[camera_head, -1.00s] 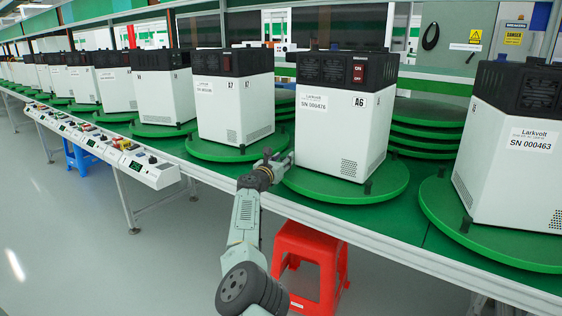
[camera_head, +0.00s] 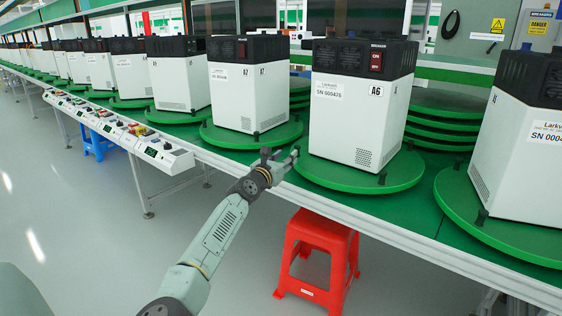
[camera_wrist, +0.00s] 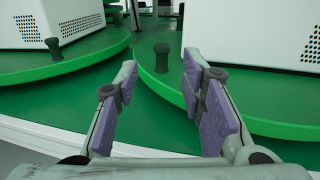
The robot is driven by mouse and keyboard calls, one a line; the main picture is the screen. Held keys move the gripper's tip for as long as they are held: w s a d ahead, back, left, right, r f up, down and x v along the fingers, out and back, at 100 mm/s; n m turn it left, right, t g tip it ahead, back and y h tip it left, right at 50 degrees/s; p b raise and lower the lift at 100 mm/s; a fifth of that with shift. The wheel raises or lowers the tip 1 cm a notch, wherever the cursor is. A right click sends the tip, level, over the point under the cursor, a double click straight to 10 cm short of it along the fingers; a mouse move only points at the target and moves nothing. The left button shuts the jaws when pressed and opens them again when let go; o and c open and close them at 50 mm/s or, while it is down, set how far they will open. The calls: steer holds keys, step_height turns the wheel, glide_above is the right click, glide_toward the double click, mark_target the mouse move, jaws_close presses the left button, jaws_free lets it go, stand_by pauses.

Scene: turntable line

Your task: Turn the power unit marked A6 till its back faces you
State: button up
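The power unit A6 (camera_head: 338,118) is a white box with a black top, upright on a round green turntable (camera_head: 400,180). The face toward me bears the SN 000476 label, the A6 mark, a red switch and a dotted vent. My gripper (camera_head: 284,158) is at the left rim of this turntable, low beside the unit. In the wrist view its two purple-padded fingers (camera_wrist: 160,85) are apart with nothing between them. A dark peg (camera_wrist: 162,58) stands on the right-hand turntable's rim (camera_wrist: 160,88), just beyond the fingertips. I cannot tell whether a finger touches the rim.
The A7 unit (camera_head: 235,100) on its own turntable (camera_head: 225,140) is close on the left. Another unit (camera_head: 520,150) stands on the right. A red stool (camera_head: 318,240) is below the bench edge. Control boxes (camera_head: 155,150) line the front left.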

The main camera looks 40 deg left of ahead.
steer(key=shift+v, duration=1.2)
